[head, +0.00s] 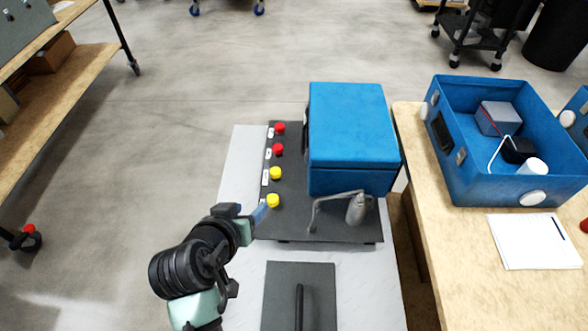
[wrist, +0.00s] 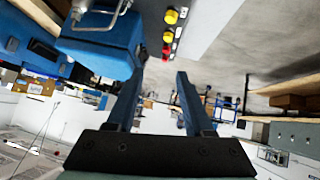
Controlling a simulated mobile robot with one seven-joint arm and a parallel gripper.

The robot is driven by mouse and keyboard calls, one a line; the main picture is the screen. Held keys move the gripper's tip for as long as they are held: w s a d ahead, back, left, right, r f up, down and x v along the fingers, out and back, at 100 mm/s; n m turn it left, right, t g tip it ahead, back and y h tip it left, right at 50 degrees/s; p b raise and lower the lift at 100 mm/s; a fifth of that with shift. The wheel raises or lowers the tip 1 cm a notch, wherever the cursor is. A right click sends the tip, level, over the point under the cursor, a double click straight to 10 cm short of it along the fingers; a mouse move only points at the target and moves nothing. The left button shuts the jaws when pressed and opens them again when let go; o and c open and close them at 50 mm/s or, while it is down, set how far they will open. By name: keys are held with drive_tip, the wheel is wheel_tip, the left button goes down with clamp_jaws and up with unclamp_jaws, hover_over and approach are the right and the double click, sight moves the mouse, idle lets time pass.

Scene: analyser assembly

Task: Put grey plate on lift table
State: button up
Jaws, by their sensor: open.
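A dark grey plate (head: 275,310) with a black bar handle (head: 299,307) lies flat on the light grey table top (head: 350,285), at the bottom of the head view; its near edge is cut off. I cannot tell for sure that this table top is the lift table. My gripper (head: 258,212) is above the table's left part, beyond the plate and by the yellow knobs. The wrist view shows its two blue fingers (wrist: 161,75) apart with nothing between them. The plate does not show clearly in the wrist view.
A blue box (head: 350,130) stands on a dark base (head: 290,228) with red and yellow knobs (head: 275,173) and a grey metal fitting (head: 355,208). A wooden table (head: 450,265) at right holds an open blue crate (head: 470,185) and papers (head: 535,241).

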drive_tip(key=w+d+r+t+y, duration=0.1)
drive_tip(key=w+d+r+t, duration=0.2)
drive_tip(key=r, duration=1.1)
drive_tip(key=w+r+t+y, duration=0.1)
drive_tip(key=w+r+t, duration=0.3)
drive_tip(key=r, duration=0.9)
drive_tip(key=s+d+r+t, duration=0.2)
drive_tip(key=s+r, duration=0.3)
drive_tip(key=r, duration=0.4)
drive_tip(key=s+d+r+t, duration=0.2)
drive_tip(key=s+r+t, duration=0.3)
drive_tip(key=r, duration=0.4)
drive_tip(key=s+d+r+t, duration=0.3)
drive_tip(key=s+r, duration=0.1)
drive_tip(key=r, duration=0.6)
drive_tip(key=shift+s+t, duration=0.4)
wheel_tip(320, 180, up, 3)
drive_tip(key=p, duration=0.2)
drive_tip(key=shift+f+p, duration=0.2)
drive_tip(key=shift+p, duration=0.15)
